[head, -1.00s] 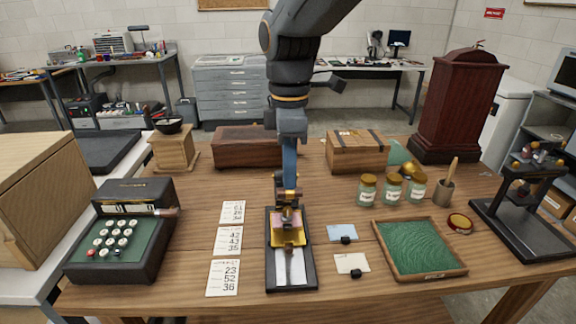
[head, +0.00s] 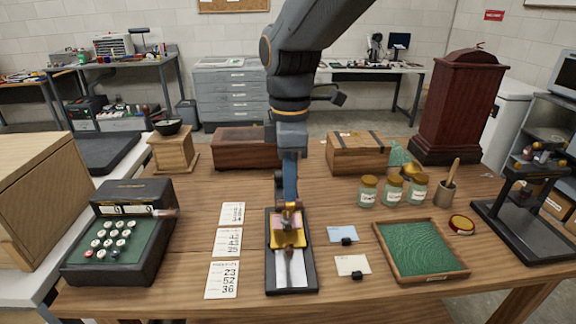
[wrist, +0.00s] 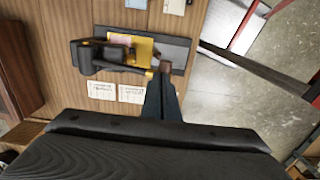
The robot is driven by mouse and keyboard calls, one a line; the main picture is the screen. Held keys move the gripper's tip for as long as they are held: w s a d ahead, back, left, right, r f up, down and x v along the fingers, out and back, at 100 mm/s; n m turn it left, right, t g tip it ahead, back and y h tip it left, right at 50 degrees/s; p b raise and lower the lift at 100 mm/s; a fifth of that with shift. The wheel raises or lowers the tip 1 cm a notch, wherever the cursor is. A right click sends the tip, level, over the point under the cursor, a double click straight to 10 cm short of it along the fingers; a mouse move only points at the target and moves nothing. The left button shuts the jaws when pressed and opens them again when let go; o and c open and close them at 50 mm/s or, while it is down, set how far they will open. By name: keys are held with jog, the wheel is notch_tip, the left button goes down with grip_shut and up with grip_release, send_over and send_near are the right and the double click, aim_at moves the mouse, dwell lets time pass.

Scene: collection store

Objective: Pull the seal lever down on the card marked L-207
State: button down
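The seal press has a black base (head: 307,275) with a brass-yellow plate (head: 288,238) and stands near the table's front edge. A white card (head: 297,272) lies on its lower part; its marking is too small to read. In the wrist view the press shows its dark lever arm (wrist: 115,67), with a brass knob (wrist: 149,74) at its end. My gripper (wrist: 166,74) has its narrow fingers close together, with no clear gap. It is beside the knob; I cannot tell whether they touch. In the head view my arm hides the back of the press.
Printed number cards (head: 222,280) lie left of the press. A blue card (head: 342,232) and a cream card (head: 350,263) with black clips lie to its right. A green-lined tray (head: 420,250) and glass jars (head: 392,190) stand further right. A keyed machine (head: 120,235) stands left.

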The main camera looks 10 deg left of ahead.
jog(key=shift+f, duration=0.15)
jog(key=shift+s+f+b, duration=0.15)
jog(key=shift+f+b, duration=0.25)
jog(key=shift+f, duration=0.5)
jog(key=shift+r, duration=0.1)
